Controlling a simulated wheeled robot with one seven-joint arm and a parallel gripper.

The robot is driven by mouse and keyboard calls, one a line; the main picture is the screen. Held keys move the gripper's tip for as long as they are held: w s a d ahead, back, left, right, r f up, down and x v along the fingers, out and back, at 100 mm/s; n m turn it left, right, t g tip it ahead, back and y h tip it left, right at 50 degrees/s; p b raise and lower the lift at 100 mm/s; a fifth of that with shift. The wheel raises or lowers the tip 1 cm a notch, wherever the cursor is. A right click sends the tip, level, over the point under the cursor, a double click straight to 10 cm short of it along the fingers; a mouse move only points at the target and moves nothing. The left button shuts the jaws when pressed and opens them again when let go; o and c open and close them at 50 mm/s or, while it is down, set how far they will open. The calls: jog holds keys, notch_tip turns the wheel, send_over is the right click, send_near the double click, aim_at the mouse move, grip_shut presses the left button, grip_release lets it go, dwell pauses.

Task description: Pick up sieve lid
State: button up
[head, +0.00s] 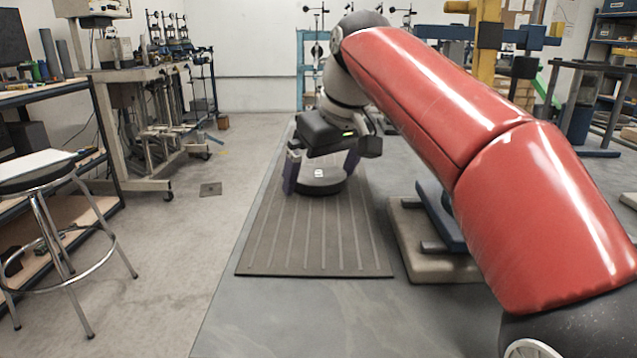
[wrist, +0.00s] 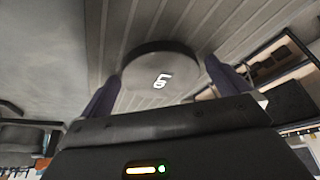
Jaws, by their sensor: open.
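My gripper (head: 319,176) is open, with one purple finger at each side of the lid. The wrist view shows the fingers (wrist: 163,85) spread on both sides of the disc. I cannot tell whether they touch it. The gripper body hides the lid's far part in the head view.
A thick beige slab (head: 425,250) with a blue piece on it lies right of the mat, partly behind my red arm. A stool (head: 50,215) and workbenches (head: 150,120) stand at the left. The mat's near part is bare.

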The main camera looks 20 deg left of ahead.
jog(key=c, duration=1)
jog(key=shift+r, duration=0.1)
